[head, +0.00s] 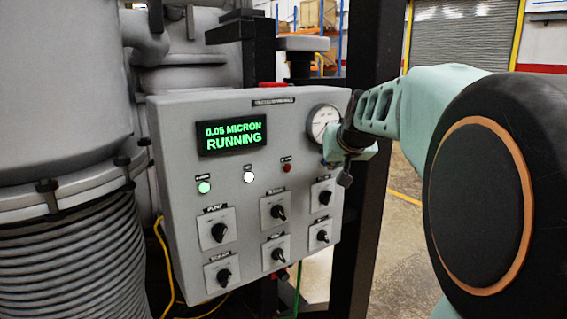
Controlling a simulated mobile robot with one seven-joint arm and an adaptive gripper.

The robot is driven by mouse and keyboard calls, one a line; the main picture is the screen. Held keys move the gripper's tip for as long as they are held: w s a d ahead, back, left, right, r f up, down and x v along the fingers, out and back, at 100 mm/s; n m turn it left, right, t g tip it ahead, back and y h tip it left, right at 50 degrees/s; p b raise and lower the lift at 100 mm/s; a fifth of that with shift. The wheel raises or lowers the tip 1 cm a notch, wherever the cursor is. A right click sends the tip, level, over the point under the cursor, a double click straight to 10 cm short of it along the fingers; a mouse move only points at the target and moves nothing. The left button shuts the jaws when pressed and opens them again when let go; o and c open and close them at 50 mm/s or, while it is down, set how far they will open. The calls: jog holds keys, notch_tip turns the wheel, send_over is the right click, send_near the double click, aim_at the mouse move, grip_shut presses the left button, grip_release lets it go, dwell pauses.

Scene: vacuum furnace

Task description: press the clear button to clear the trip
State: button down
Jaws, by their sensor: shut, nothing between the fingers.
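The grey control box (170,130) fills the middle of the head view. Its display (231,137) reads "0.05 MICRON RUNNING" in green. Below it is a row of small round buttons or lamps: green (204,187), white (249,177) and dark red (287,168). Their labels are too small to read, so I cannot tell which is the clear button. My gripper (345,180) is shut and empty, in front of the box's right side, below the gauge and right of the red one. I cannot tell whether it touches the panel.
A round gauge (323,122) sits at the box's upper right, partly behind my arm. Several black rotary knobs (219,232) fill the lower panel. A red piece (272,84) shows on top. A ribbed vessel (70,255) stands left; a dark post (372,60) stands right. Open floor lies beyond.

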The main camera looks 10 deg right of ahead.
jog(key=shift+s+d+b, duration=0.2)
jog(key=shift+s+b, duration=0.15)
jog(key=shift+s, duration=0.25)
